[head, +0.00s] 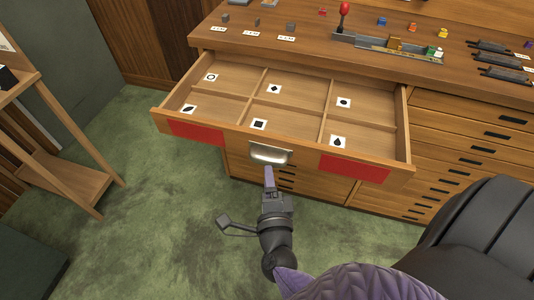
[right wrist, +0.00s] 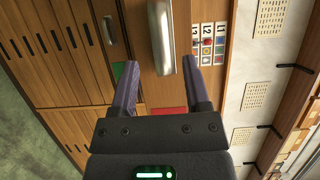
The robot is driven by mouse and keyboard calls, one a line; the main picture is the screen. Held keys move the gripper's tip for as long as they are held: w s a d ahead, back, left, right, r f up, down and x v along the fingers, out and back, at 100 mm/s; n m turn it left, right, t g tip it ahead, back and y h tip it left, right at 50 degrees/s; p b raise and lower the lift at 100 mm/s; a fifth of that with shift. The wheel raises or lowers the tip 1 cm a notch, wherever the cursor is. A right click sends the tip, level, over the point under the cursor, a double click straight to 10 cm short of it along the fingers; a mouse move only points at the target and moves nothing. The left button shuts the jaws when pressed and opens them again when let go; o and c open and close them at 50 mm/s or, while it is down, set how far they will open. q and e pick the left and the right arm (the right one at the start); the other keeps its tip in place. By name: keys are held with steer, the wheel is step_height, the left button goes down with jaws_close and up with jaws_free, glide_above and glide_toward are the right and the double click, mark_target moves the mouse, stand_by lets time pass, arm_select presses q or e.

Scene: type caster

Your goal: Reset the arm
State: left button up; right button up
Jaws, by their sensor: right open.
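My right gripper (head: 268,176) is just in front of the metal pull handle (head: 269,154) of an open drawer (head: 290,146). In the right wrist view my right gripper (right wrist: 160,66) has its two purple fingers spread apart with nothing gripped. The silver handle (right wrist: 161,35) shows ahead, between the fingertips in that picture; I cannot tell whether they touch it. My left gripper is not in view.
The pulled-out drawer has several compartments with symbol cards and red panels (head: 354,169) on its front. The cabinet top (head: 300,44) holds small blocks, a red-knobbed lever (head: 343,16) and dark rollers (head: 497,58). A wooden stand (head: 60,150) is at left. Green floor is free between.

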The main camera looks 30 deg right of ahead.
steer(key=shift+v, duration=1)
